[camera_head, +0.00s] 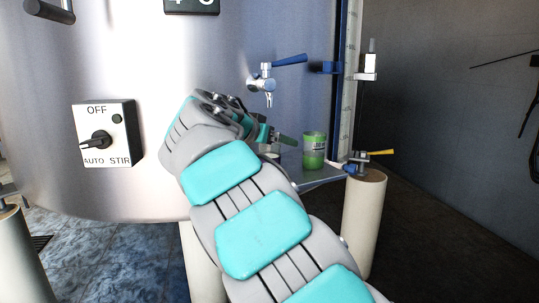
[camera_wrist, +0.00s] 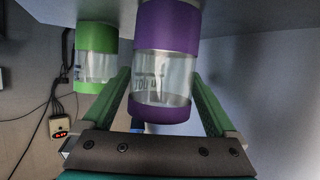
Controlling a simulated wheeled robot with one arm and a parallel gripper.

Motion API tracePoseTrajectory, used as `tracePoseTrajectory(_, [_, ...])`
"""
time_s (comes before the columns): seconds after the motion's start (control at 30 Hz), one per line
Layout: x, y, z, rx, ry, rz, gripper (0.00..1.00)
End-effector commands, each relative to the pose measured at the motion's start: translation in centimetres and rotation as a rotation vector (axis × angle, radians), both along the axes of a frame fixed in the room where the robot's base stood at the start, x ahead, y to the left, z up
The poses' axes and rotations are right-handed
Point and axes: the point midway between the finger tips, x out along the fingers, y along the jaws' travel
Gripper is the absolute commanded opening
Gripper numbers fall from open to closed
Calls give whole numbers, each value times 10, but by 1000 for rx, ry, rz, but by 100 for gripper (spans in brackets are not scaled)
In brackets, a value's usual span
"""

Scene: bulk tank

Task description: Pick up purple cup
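The purple cup (camera_wrist: 166,70) has two purple bands and a clear middle with markings. In the wrist view it stands between the two green fingers of my gripper (camera_wrist: 162,88), its base against a grey surface at the top of the upside-down picture. The fingers are spread on both sides of it; no clear contact shows.
A green cup (camera_head: 314,149) stands on the shelf (camera_head: 318,172) right of my gripper and shows close left of the purple cup in the wrist view (camera_wrist: 95,55). A tap with blue handle (camera_head: 267,80) hangs above. A post with yellow-handled valve (camera_head: 365,210) stands right.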

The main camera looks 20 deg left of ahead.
Motion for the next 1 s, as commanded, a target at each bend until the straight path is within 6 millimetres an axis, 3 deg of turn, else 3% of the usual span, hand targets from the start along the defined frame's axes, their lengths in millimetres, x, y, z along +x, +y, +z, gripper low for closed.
tracePoseTrajectory(0.07, [0, 0, 0, 0, 0, 0, 82])
tracePoseTrajectory(0.8, [0, 0, 0, 0, 1, -1, 0])
tracePoseTrajectory(1.0, [0, 0, 0, 0, 1, -1, 0])
